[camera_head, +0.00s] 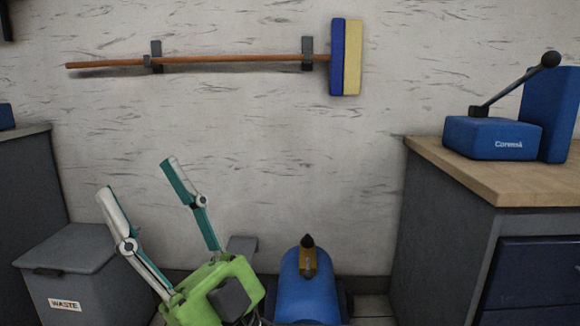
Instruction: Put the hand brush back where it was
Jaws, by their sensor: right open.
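A brush with a long wooden handle (225,60) and a blue and yellow head (346,57) lies level along the wall. Its handle sits at two dark wall brackets, a left one (153,56) and a right one (307,54), and its head is just right of the right bracket. I see no other brush, and cannot tell if this is the hand brush meant. My right gripper (138,176) is open at the lower left, with nothing between its fingers. It appears below the brush handle and apart from it. My left gripper is not in view.
A grey bin marked WASTE (66,268) stands at the lower left. A blue tank (303,287) stands low in the middle. At the right is a cabinet with a wooden top (480,178), bearing a blue machine with a lever (493,138). The wall between is bare.

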